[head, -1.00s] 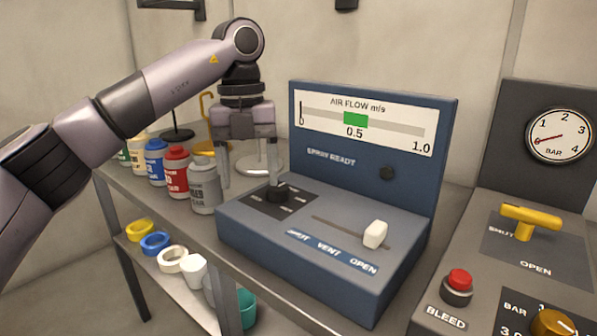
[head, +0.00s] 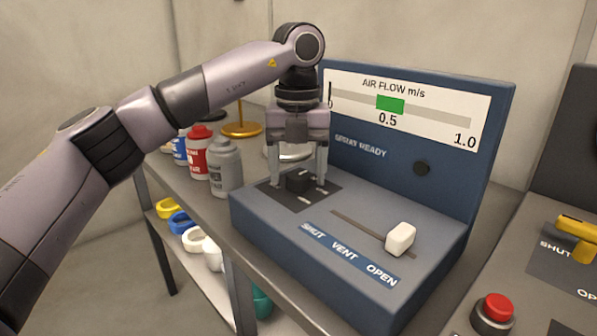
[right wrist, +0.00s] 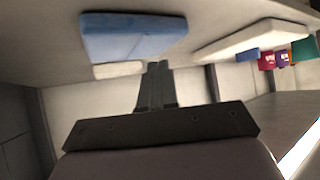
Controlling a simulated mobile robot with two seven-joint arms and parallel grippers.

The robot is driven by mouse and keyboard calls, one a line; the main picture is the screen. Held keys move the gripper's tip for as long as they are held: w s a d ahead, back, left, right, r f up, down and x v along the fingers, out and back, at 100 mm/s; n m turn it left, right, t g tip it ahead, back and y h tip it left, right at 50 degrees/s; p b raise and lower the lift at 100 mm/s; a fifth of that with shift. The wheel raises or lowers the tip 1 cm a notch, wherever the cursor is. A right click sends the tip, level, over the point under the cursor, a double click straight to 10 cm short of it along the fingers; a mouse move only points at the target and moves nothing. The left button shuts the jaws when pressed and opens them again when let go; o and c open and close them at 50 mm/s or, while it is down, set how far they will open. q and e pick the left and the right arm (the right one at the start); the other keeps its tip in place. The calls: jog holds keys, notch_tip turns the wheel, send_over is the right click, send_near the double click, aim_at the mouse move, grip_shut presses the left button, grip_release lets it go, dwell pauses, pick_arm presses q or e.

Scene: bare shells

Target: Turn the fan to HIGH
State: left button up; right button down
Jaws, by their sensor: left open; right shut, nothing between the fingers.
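The blue-grey control box (head: 270,231) stands on the bench, with an upright panel reading AIR FLOW m/s and SPRAY READY. A black rotary knob (head: 298,181) sits on a dark plate (head: 318,196) at the left of its top; the plate's markings are too small to read. My left gripper (head: 299,182) points down with its open fingers on either side of the knob; I cannot tell whether they touch it. A white slider (head: 400,238) is at the OPEN end of its slot. My right gripper (right wrist: 155,88) shows in the right wrist view, shut and empty, away from the box.
Several paint bottles, including a grey one (head: 225,168) and a red one (head: 199,152), stand left of the box. A red button (head: 498,307) and a yellow handle (head: 577,229) are on another panel at the right.

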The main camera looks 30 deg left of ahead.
pick_arm(q)
jog(key=shift+f, duration=0.2)
pick_arm(e)
jog(key=shift+w+r, duration=0.1)
jog(key=shift+w, duration=0.1)
pick_arm(q)
jog(key=c, duration=1.1)
pick_arm(e)
jog(key=shift+w, duration=0.1)
pick_arm(q)
jog(key=shift+o, duration=0.2)
pick_arm(e)
jog(key=shift+r, duration=0.1)
jog(key=shift+r, duration=0.1)
